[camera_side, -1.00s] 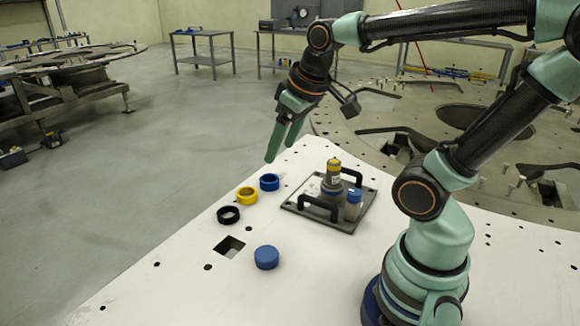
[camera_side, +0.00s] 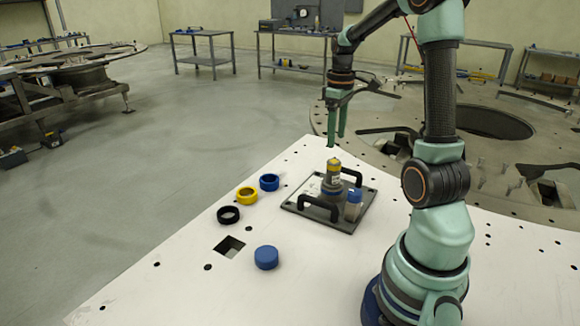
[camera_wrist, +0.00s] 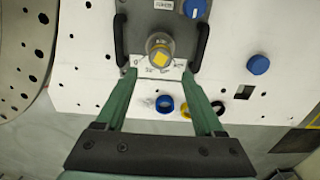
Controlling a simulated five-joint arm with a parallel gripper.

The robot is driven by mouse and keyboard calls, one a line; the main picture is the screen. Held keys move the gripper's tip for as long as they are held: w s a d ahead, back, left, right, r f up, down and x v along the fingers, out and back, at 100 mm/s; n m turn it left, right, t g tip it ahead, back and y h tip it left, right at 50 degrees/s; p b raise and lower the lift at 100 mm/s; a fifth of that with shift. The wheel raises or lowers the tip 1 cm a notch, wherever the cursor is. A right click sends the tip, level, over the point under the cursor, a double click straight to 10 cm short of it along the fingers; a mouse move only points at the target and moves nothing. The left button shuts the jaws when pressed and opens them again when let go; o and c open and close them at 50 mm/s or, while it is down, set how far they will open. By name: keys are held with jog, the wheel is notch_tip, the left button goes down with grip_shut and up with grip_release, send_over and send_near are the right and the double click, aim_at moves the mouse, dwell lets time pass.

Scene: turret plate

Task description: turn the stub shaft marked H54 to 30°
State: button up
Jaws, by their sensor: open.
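A stub shaft with a yellow top (camera_side: 333,177) stands upright on a dark square plate (camera_side: 362,207). The wrist view shows the shaft from above, with its yellow top (camera_wrist: 160,57) over a white marked patch. I cannot read H54 on it. A blue knob (camera_side: 353,205) stands beside it; from above the knob (camera_wrist: 194,6) shows a white pointer line. My gripper (camera_side: 337,137) is open and empty, pointing down, above and behind the shaft in the side view. In the wrist view the fingertips (camera_wrist: 158,73) lie either side of the shaft's near edge, apart from it.
Two black handles, one (camera_side: 320,208) at the front, rise from the plate either side of the shaft. Blue (camera_side: 269,182), yellow (camera_side: 246,196) and black (camera_side: 228,215) rings, a blue cap (camera_side: 266,257) and a square hole lie to the left. The white table front is clear.

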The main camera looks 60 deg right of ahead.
aim_at(334, 161)
jog(key=shift+f, duration=4)
jog(key=c, duration=1)
jog(key=shift+c, duration=0.2)
jog(key=shift+n, duration=1)
jog(key=o, duration=1)
jog(key=shift+o, duration=0.2)
